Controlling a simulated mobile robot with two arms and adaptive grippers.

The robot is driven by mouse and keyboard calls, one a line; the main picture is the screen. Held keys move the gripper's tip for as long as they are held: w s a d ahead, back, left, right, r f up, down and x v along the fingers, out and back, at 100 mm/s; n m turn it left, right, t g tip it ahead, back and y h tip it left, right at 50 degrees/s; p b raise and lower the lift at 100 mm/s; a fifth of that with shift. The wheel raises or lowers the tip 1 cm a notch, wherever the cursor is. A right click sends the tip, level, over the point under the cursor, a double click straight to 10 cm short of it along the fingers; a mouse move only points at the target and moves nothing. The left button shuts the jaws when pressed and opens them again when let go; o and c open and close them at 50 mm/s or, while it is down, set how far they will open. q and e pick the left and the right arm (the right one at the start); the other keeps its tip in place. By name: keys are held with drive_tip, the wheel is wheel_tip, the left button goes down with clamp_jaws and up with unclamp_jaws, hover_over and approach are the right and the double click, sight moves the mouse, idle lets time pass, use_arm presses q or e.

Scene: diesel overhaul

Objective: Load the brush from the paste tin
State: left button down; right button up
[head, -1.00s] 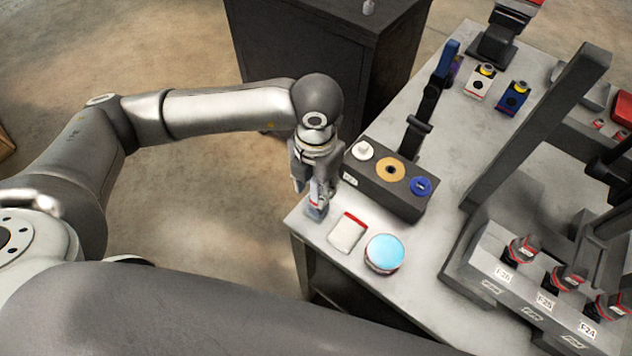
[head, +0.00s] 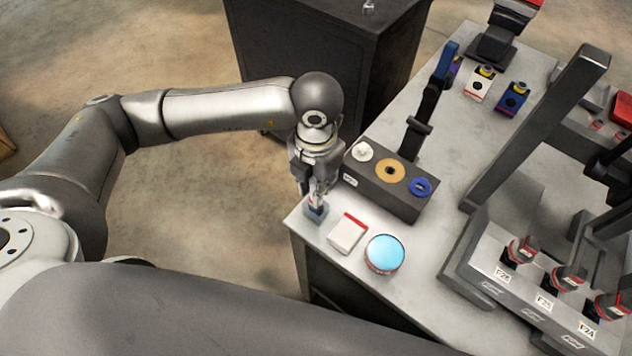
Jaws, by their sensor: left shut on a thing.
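The paste tin (head: 385,254) is a round tin with a light blue top and a reddish side. It stands near the front edge of the bench. My left gripper (head: 317,194) points down at the bench's left corner, to the left of the tin and apart from it. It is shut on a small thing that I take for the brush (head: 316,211). My right gripper is not in view.
A rack with labelled slots (head: 490,268) stands to the right. The bench (head: 432,265) is bare right of the tin.

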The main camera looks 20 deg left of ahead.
use_arm(q)
drive_tip(key=shift+r+p, duration=1.25)
drive_tip(key=shift+r, duration=1.8)
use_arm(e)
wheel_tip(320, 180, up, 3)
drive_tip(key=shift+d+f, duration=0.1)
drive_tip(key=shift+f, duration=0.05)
